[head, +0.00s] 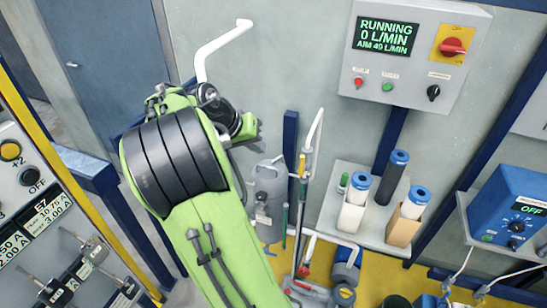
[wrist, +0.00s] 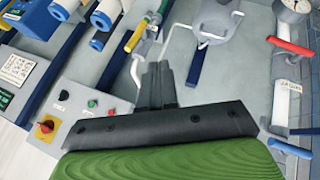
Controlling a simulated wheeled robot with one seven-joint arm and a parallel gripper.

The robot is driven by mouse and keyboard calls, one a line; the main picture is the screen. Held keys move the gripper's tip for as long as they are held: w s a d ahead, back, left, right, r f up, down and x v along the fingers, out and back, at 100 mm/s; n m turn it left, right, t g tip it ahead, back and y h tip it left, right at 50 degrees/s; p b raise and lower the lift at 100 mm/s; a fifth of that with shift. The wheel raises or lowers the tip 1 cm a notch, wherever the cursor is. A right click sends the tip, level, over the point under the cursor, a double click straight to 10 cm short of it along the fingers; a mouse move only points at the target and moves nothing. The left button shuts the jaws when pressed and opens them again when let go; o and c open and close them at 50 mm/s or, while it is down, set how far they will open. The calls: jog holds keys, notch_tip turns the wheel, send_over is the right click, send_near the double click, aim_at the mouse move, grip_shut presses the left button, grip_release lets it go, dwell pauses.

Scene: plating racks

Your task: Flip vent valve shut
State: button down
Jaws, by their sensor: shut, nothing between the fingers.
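In the wrist view my gripper (wrist: 158,68) is shut and empty, its dark fingers together in front of the grey wall. Several valve levers show in the wrist view. A yellow lever (wrist: 135,32) is at the upper left. My fingers appear apart from all of them. I cannot tell which one is the vent valve; the small label on the white pipe is unreadable.
The control panel (head: 410,50) reads running, 0 L/MIN, aim 40 L/MIN. A grey canister (head: 268,195) hangs beside thin pipes. A shelf (head: 330,222) holds several filter cylinders. A blue box (head: 508,212) reads OFF at the right. Bare wall (head: 285,60) lies left of the panel.

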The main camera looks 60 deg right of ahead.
aim_at(302, 165)
jog(key=s+d+f+b, duration=0.1)
jog(key=s+d+f, duration=0.4)
jog(key=d+f, duration=0.2)
jog(key=shift+s+d+f+b, duration=0.3)
jog(key=shift+s+f, duration=0.05)
jog(key=shift+f, duration=0.05)
jog(key=shift+w, duration=0.1)
